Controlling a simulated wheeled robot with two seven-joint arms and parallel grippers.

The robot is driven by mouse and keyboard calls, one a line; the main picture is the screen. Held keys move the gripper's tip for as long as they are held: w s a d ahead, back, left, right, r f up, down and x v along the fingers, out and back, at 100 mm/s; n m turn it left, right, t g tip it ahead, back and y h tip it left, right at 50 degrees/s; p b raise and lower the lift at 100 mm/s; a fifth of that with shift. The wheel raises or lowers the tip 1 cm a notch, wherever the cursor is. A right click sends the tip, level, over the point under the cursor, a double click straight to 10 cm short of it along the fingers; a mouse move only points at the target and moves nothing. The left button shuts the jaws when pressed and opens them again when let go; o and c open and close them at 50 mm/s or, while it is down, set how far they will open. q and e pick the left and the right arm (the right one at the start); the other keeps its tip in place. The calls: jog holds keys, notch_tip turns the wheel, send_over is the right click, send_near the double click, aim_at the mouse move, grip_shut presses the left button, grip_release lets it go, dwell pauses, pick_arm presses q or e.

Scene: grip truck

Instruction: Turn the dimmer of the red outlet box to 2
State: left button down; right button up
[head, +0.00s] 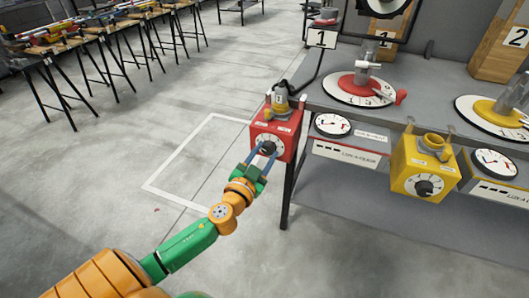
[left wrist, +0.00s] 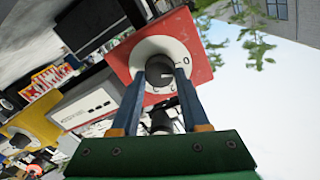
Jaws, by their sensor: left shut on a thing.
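The red outlet box (head: 291,147) hangs at the near left corner of the grey workbench. Its front face carries a white dial with a black dimmer knob (left wrist: 160,70). My left gripper (head: 263,155) is in front of that face, its two blue fingers on either side of the knob and shut on it. In the left wrist view the red box (left wrist: 201,62) fills the upper middle, tilted, and the fingers (left wrist: 160,82) flank the knob. A 0 shows at the dial's right side. The fingers cover part of the scale, and I cannot read the knob's setting. My right gripper is out of view.
A yellow outlet box (head: 449,163) hangs farther right on the bench (head: 420,80). White panels with gauges (head: 332,125) sit along the bench front. A red valve (head: 375,80) on a numbered disc stands on top.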

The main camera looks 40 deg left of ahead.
pick_arm(q)
jog(key=m+p, duration=0.1)
jog(key=m, duration=0.5)
jog(key=shift+d, duration=0.1)
jog(key=m+p, duration=0.1)
jog(key=m, duration=0.2)
jog(key=shift+m, duration=0.3)
jog(key=shift+d+f+m+y+p, duration=0.1)
jog(key=shift+m+y+p, duration=0.25)
jog(key=shift+m, duration=1.05)
jog(key=shift+c, duration=2)
grip_release()
